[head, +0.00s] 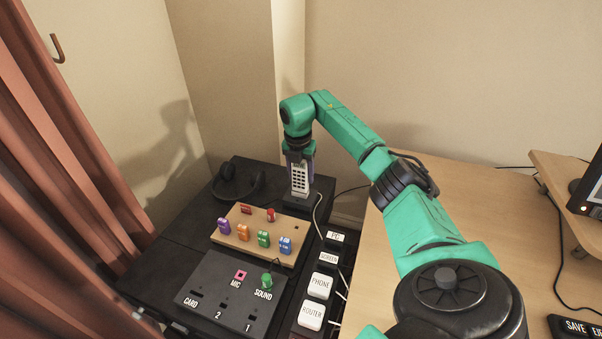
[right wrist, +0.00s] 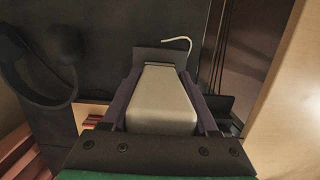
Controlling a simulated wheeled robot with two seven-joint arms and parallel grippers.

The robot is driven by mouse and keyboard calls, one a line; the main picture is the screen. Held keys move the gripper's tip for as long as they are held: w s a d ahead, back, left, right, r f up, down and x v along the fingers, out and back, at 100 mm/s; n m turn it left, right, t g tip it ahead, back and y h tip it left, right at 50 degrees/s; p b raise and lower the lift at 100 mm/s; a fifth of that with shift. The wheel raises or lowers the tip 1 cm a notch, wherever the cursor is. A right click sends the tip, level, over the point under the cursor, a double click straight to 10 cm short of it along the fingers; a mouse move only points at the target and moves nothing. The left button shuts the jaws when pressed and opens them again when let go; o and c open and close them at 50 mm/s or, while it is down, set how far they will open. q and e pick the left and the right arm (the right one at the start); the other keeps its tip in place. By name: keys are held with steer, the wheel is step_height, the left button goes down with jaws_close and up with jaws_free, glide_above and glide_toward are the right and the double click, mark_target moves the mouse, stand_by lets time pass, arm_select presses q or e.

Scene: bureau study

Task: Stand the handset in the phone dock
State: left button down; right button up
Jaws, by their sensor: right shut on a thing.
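The handset (head: 300,181) is pale grey with a dark keypad and stands roughly upright at the back of the black cabinet. My right gripper (head: 299,158) is shut on its upper part from above. In the right wrist view the handset (right wrist: 165,97) lies between the purple fingers of my gripper (right wrist: 164,88). The dark phone dock (head: 309,202) is at the handset's lower end, and its back plate shows in the right wrist view (right wrist: 158,54). I cannot tell whether the handset rests fully in the dock. My left gripper is out of view.
Black headphones (head: 238,182) lie left of the dock. A wooden board (head: 232,240) with coloured pieces and a black socket panel (head: 214,312) are in front. A row of labelled switches (head: 320,286) runs along the right. The wooden desk (head: 490,205) is further right.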

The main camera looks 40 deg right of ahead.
steer(key=shift+f+b, duration=0.35)
steer(key=shift+f, duration=0.5)
stand_by(0.7)
steer(key=o, duration=1.3)
steer(key=shift+o, duration=0.2)
step_height(320, 180, up, 14)
steer(key=s+a+p, duration=0.1)
steer(key=a, duration=0.1)
steer(key=shift+r, duration=0.2)
